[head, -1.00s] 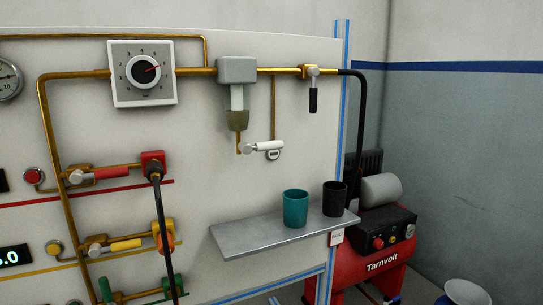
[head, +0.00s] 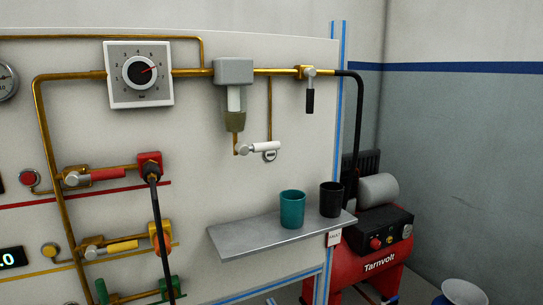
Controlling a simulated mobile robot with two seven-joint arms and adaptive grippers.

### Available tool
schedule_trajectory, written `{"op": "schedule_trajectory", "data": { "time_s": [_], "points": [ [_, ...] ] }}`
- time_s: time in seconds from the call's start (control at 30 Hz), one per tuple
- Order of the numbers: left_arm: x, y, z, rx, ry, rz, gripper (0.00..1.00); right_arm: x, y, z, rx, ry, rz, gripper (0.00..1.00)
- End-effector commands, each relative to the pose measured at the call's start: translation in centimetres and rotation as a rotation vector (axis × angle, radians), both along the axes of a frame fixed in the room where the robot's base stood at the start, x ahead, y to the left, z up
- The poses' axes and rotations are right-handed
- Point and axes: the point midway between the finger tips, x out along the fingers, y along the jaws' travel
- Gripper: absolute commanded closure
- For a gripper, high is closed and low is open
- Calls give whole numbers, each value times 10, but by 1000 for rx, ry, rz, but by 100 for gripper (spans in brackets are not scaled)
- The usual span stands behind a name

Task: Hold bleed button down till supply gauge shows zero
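A round dial gauge (head: 7,82) is cut off by the left edge of the head view, so I cannot read its needle. Whether it is the supply gauge I cannot tell. A red button (head: 30,178) and a yellow button (head: 50,250) sit on the panel at left; no label marks either as the bleed button. A digital display (head: 11,258) at the left edge ends in ".0". Neither of my grippers is in view.
Hoses and coloured valves fill the panel's lower left. A grey shelf (head: 250,237) juts out with a teal cup (head: 292,209) and a black cup (head: 331,199). A red compressor (head: 378,265) stands at right.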

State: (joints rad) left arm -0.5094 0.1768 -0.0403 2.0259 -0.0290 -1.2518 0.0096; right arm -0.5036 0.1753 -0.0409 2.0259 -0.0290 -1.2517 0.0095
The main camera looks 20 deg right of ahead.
Motion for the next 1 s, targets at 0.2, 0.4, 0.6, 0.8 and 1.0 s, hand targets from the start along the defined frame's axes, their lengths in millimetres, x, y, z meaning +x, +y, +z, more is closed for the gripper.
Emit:
{"op": "schedule_trajectory", "data": {
  "time_s": [0.2,0.4,0.6,0.8,1.0],
  "points": [
    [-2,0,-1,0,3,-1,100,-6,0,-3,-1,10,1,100],
    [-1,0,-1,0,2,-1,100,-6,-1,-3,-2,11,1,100],
    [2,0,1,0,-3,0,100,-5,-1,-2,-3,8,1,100],
    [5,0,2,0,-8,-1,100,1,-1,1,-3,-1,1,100],
    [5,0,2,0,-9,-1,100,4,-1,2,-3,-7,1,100]
  ]
}}
